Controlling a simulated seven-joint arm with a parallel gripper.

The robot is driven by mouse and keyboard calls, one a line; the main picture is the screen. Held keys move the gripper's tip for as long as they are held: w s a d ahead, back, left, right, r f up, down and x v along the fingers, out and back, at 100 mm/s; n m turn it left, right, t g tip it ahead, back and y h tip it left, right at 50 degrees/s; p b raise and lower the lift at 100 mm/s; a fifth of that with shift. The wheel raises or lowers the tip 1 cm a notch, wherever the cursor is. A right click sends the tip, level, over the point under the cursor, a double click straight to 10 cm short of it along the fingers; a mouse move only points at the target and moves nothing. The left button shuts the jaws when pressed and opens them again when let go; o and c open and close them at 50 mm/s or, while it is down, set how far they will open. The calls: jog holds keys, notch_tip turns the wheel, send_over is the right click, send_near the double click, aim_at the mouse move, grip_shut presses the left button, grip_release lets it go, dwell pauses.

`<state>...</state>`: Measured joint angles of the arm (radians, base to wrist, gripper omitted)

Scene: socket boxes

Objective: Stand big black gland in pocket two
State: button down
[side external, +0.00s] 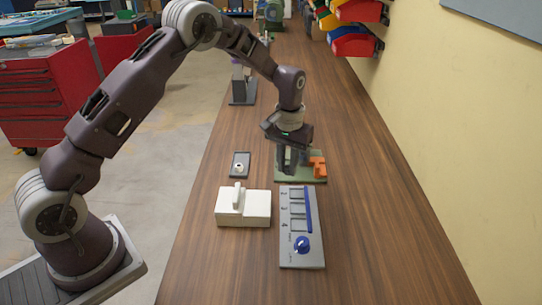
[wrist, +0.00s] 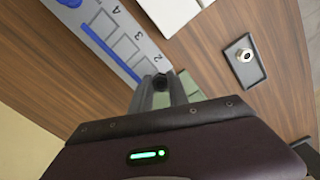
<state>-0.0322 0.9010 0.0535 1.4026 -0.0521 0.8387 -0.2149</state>
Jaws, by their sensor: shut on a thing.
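My gripper (side external: 289,170) points down just beyond the far end of the grey pocket board (side external: 301,258). Its fingers are shut on a small dark thing, which I take to be the big black gland (wrist: 160,82); it is mostly hidden between the fingertips (wrist: 158,92). The board has a row of square pockets, numbers along one side, a blue strip and a blue knob (side external: 302,244). In the wrist view, the numbers 2, 3 and 4 can be read on the board (wrist: 128,40). The pocket by the 2 lies close to the fingertips; pocket one is not clearly seen.
A green plate with an orange block (side external: 318,167) lies at and beyond the gripper. A black tray (side external: 236,173) with a silver round part (wrist: 245,55) lies to the left. A white box with a handle (side external: 243,208) stands left of the board. Bare wood lies right.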

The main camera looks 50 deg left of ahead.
aim_at(296, 195)
jog(key=m, duration=0.1)
jog(key=d+m, duration=0.1)
jog(key=m, duration=0.1)
jog(key=d+m, duration=0.1)
jog(key=m, duration=0.1)
jog(key=shift+w+d+f, duration=0.15)
jog(key=shift+w+f, duration=0.15)
jog(key=shift+f, duration=0.1)
jog(key=shift+w+d+f+m, duration=0.1)
jog(key=shift+d+f+m, duration=0.2)
jog(key=shift+m, duration=0.5)
jog(key=shift+f, duration=2.35)
jog(key=shift+f, duration=0.1)
jog(key=c, duration=1.2)
grip_release()
jog(key=shift+o, duration=0.2)
jog(key=shift+o, duration=1.2)
jog(key=shift+d, duration=0.15)
